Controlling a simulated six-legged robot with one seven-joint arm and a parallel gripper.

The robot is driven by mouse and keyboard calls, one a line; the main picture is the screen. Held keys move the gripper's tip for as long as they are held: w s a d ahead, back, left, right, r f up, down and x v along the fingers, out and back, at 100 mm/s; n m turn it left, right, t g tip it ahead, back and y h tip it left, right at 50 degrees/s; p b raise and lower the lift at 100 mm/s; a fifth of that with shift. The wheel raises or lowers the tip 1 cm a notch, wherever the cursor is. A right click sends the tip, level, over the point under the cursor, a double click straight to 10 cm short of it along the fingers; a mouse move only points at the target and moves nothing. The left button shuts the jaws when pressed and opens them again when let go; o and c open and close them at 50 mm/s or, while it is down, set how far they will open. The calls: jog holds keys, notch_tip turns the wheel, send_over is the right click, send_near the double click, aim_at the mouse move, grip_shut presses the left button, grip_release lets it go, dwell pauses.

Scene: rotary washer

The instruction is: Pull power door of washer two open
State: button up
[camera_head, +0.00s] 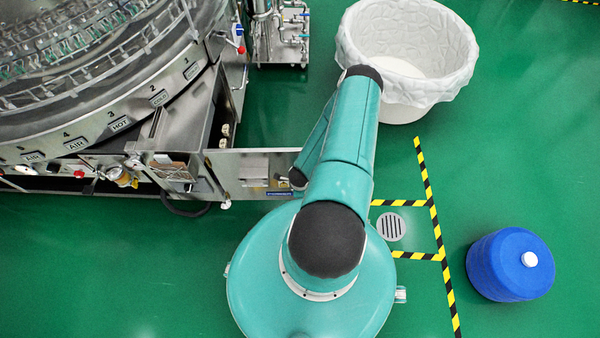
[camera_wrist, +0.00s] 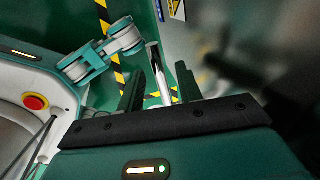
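The washer (camera_head: 110,120), a round steel machine with numbered labels, fills the upper left of the head view. A flat steel door panel (camera_head: 235,172) stands out to the right from its lower cabinet, and the cabinet beside it looks open. My arm covers the panel's right end. In the wrist view a grey door surface (camera_wrist: 215,25) is at the upper right, with a slim silver handle (camera_wrist: 160,75). My gripper (camera_wrist: 160,82) has its two dark fingers apart, one on each side of the handle, with small gaps visible. In the head view the gripper is mostly hidden behind my arm.
A white lined bin (camera_head: 400,103) stands at the top right. A blue drum (camera_head: 510,265) stands at the lower right. Yellow-black floor tape (camera_head: 428,190) and a round drain (camera_head: 391,227) lie right of my arm. Green floor is clear at the lower left.

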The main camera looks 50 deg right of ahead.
notch_tip(320, 180, up, 14)
jog(key=s+a, duration=0.1)
jog(key=a, duration=0.1)
jog(key=shift+s+f, duration=0.2)
jog(key=shift+s, duration=0.2)
jog(key=shift+s, duration=0.1)
dwell(0.6)
